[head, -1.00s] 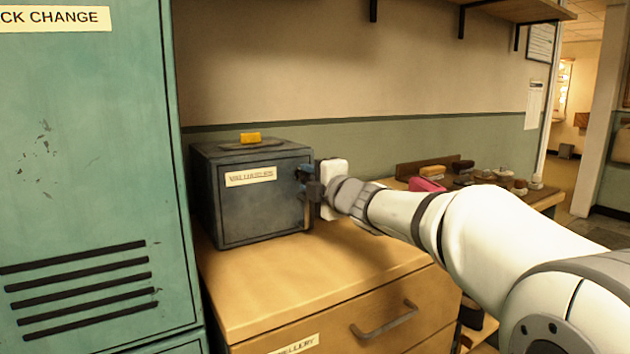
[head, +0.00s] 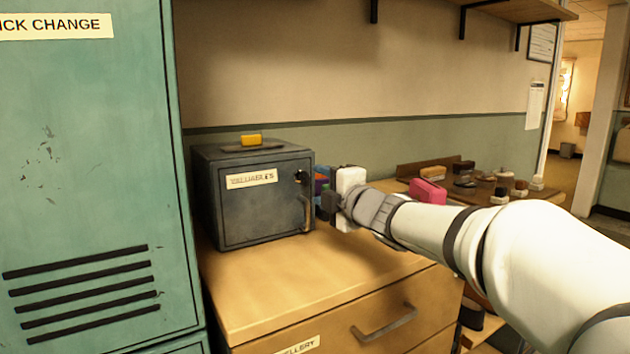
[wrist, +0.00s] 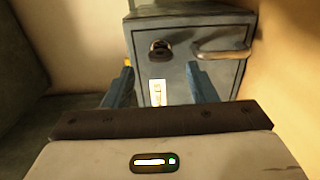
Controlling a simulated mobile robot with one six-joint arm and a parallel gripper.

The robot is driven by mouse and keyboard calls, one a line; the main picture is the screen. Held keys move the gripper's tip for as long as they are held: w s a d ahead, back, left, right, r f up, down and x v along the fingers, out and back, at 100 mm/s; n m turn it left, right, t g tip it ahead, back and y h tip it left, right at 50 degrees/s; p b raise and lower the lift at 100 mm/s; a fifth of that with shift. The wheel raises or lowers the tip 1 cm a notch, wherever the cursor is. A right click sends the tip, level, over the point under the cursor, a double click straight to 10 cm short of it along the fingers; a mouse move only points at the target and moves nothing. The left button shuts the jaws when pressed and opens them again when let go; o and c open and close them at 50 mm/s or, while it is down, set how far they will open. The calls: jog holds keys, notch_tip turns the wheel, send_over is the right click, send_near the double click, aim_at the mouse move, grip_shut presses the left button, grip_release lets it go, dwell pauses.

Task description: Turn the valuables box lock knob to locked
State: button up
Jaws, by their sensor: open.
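The valuables box (head: 262,208) is a dark grey safe on the wooden drawer unit, with its door shut. Its lock knob (head: 300,177) is small and dark, at the door's upper right; in the wrist view the knob (wrist: 160,50) lies ahead, between and beyond the fingers. I cannot tell its setting. A bar handle (head: 307,213) sits below it, and a label (head: 251,179) reads VALUABLES. My gripper (head: 319,188) is just right of the door, apart from the knob. In the wrist view, its two blue fingers (wrist: 160,72) are open and empty.
A yellow item (head: 251,139) lies on the box. A green locker (head: 85,180) stands close at left. A pink item (head: 428,191) and several brushes sit at right on the counter. The drawer unit's top (head: 290,275) is clear before the box.

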jog(key=shift+v, duration=1.5)
jog(key=s+d+r+m+g+h+p, duration=0.1)
jog(key=s+d+m+g+h+p, duration=0.1)
jog(key=s+d+m+h+p, duration=0.4)
jog(key=s+d+r+m+g+h+p, duration=0.1)
jog(key=d+m+h+p, duration=0.4)
jog(key=d+m+p, duration=0.45)
jog(key=s+f+m+g+p, duration=0.1)
jog(key=s+m+g+p, duration=0.3)
jog(key=s, duration=0.6)
jog(key=s+f+m+g+y+p, duration=0.1)
jog(key=s+m+g+p, duration=0.4)
jog(key=s+p, duration=0.3)
jog(key=s, duration=0.3)
jog(key=shift+a+m, duration=0.15)
jog(key=shift+m, duration=0.1)
